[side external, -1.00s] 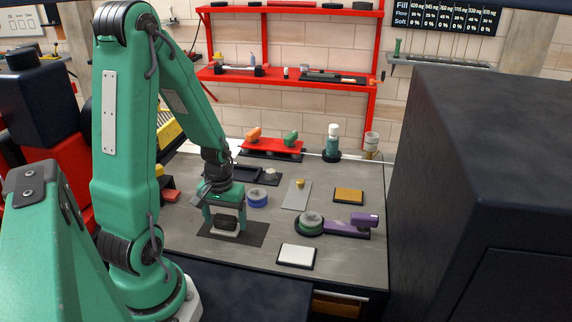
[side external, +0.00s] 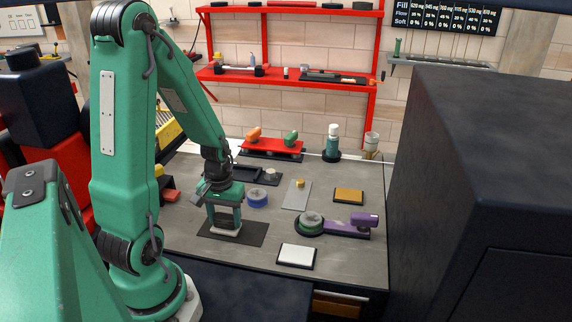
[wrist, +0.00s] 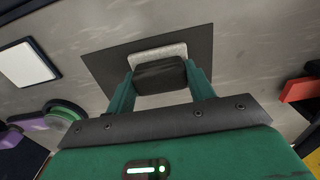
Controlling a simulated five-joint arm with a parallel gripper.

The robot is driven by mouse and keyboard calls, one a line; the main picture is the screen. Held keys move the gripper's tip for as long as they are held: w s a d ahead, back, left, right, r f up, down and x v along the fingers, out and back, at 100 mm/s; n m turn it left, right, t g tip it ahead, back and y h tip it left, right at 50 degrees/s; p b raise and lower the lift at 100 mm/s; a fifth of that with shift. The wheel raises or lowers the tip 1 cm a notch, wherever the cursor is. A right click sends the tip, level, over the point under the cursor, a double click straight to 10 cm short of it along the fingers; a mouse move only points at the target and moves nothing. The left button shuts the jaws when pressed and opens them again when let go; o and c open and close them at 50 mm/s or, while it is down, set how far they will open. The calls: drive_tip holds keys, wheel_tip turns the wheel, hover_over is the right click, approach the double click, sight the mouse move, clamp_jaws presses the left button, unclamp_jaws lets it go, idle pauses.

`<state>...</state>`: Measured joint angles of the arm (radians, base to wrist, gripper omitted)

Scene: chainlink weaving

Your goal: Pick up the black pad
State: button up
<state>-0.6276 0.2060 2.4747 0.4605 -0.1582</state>
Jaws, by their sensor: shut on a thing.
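The black pad (wrist: 160,75) is a small dark block with rounded edges. In the wrist view it sits between the two green fingers of my gripper (wrist: 161,84), which is shut on it. A pale grey speckled piece (wrist: 158,52) shows along its far edge; I cannot tell whether it is part of the pad. In the side external view my gripper (side external: 225,222) is low over a dark flat mat (side external: 254,233), and its fingers mostly hide the pad. I cannot tell whether the pad touches the mat.
A white-topped pad (side external: 296,256) lies at the front right. A purple tool with a green disc (side external: 345,227), a blue roll (side external: 257,197), a grey plate (side external: 296,195) and an orange-brown pad (side external: 349,195) lie to the right. Bare bench shows between them.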

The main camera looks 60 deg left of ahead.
drive_tip(key=shift+r, duration=1.25)
drive_tip(key=w+d+r, duration=0.1)
drive_tip(key=d+r, duration=0.7)
drive_tip(key=d, duration=0.3)
drive_tip(key=shift+d, duration=0.35)
drive_tip(key=shift+r, duration=0.1)
drive_tip(key=o, duration=0.4)
drive_tip(key=c, duration=0.3)
drive_tip(key=w+d+f, duration=0.3)
drive_tip(key=w+d, duration=0.3)
drive_tip(key=w, duration=0.4)
